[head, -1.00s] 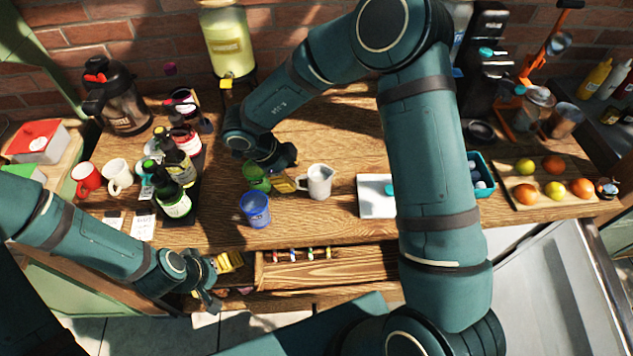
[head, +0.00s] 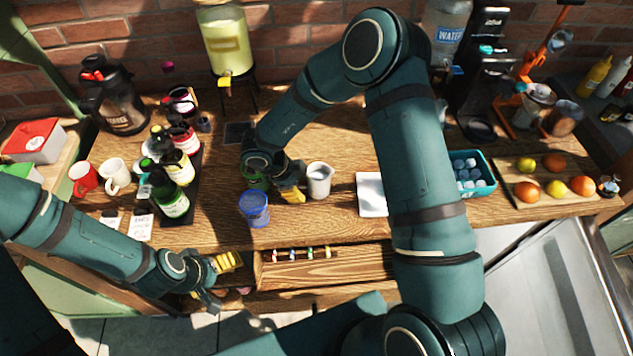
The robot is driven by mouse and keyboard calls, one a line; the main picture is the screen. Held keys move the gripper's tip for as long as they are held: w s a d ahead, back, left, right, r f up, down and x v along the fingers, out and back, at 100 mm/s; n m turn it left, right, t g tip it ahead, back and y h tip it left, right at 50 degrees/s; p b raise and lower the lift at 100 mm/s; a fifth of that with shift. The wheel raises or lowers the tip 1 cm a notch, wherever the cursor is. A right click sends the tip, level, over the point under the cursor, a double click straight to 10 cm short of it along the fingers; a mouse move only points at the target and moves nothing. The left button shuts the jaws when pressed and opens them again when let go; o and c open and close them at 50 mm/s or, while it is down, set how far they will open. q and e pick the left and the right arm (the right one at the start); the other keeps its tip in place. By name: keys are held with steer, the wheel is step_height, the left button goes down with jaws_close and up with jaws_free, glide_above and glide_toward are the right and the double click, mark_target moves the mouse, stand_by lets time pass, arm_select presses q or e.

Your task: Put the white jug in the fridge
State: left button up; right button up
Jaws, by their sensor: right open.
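The white jug (head: 319,181) stands upright on the wooden table, right of the blue cup. My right gripper (head: 295,187) is open just left of the jug, with a yellow finger pad close to its side. I cannot tell whether they touch. My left gripper (head: 218,282) is low at the table's front edge, left of the open drawer, and looks open and empty. A pale metallic appliance (head: 535,285) at the lower right may be the fridge; my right arm hides part of it.
The blue cup (head: 254,209) stands in front of my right gripper, and a green cup (head: 256,181) is partly hidden under it. Bottles stand on a dark tray (head: 198,168) at left. A white board (head: 371,194) lies right of the jug. The drawer (head: 325,268) is open.

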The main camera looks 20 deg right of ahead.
jaws_close()
steer(key=shift+r, duration=0.15)
